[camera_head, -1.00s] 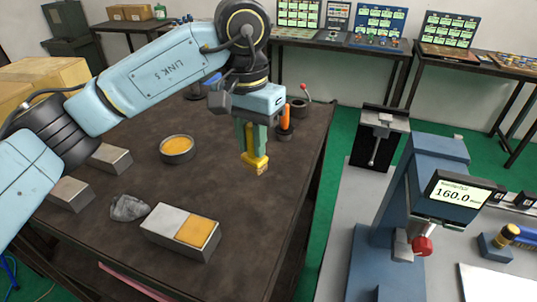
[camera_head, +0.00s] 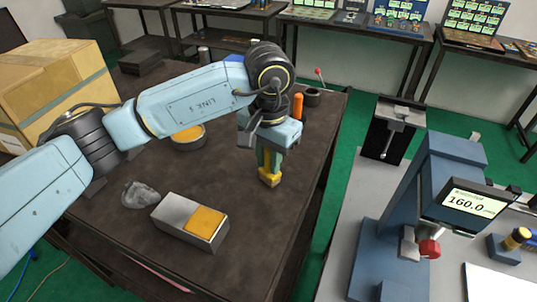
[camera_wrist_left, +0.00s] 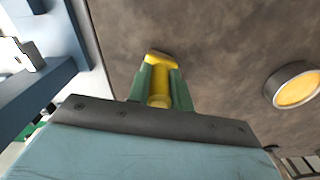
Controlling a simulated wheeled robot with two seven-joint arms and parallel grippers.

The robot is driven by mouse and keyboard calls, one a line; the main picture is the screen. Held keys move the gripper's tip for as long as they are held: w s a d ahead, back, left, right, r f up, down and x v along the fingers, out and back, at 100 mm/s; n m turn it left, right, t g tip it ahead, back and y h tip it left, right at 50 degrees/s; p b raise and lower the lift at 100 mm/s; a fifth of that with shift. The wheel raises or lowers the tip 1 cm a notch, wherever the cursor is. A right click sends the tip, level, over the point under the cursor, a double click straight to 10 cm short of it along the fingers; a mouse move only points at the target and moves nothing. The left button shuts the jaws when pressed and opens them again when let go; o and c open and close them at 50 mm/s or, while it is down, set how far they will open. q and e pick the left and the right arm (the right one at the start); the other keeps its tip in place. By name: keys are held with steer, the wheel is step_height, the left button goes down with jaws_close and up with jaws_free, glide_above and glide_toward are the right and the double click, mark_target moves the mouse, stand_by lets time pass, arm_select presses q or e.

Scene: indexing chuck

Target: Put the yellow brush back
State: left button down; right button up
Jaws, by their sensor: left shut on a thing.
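The yellow brush (camera_head: 268,177) is held upright between the green fingers of my left gripper (camera_head: 269,164), its lower end pointing down over the dark table. In the left wrist view the brush (camera_wrist_left: 159,80) lies between the two fingers of my left gripper (camera_wrist_left: 161,90). The gripper is shut on it. I cannot tell whether the brush's lower end touches the table top. My right gripper is not in view.
A metal block with a yellow top patch (camera_head: 191,222) and a grey crumpled rag (camera_head: 140,194) lie on the dark table (camera_head: 255,235). A round tin with yellow contents (camera_head: 188,136) is behind. An orange-handled tool (camera_head: 298,107) stands behind the gripper.

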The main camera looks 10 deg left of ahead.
arm_select(q)
steer(key=shift+f+b, duration=0.15)
steer(key=shift+b, duration=0.2)
steer(key=c, duration=1.3)
jaws_free()
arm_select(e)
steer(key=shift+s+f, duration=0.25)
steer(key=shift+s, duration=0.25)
arm_select(q)
steer(key=shift+o, duration=0.2)
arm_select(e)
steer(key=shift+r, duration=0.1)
arm_select(q)
steer(key=shift+r+p, duration=0.35)
steer(key=shift+r, duration=0.05)
step_height(320, 180, up, 11)
steer(key=shift+f+b, duration=0.1)
steer(key=shift+b, duration=1)
steer(key=shift+r, duration=0.4)
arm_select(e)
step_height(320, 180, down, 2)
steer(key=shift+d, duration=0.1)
arm_select(q)
steer(key=shift+r, duration=0.1)
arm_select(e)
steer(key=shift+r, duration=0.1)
